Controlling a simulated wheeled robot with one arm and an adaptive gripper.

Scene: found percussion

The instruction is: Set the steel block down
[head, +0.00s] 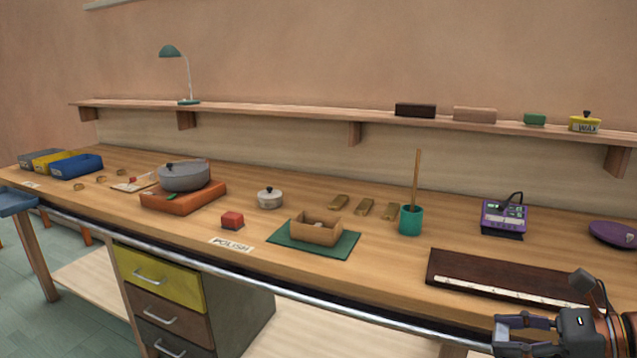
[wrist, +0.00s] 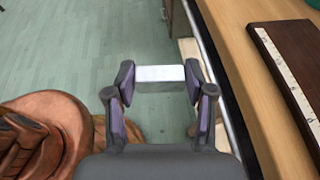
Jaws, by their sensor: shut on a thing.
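The steel block (wrist: 160,79) is a pale grey bar held crosswise between the two fingertips in the wrist view. My gripper (head: 503,333) is shut on it. In the head view the gripper is at the lower right, by the front edge of the workbench (head: 370,291). In the wrist view the block is over the floor side, left of the bench edge.
A dark board with a pale marked strip (head: 500,277) lies on the bench near my gripper. A green mat (head: 342,248) with an open box (head: 316,232), a red block (head: 232,219) and a teal cup (head: 411,221) stand further left. Bare wood shows between them.

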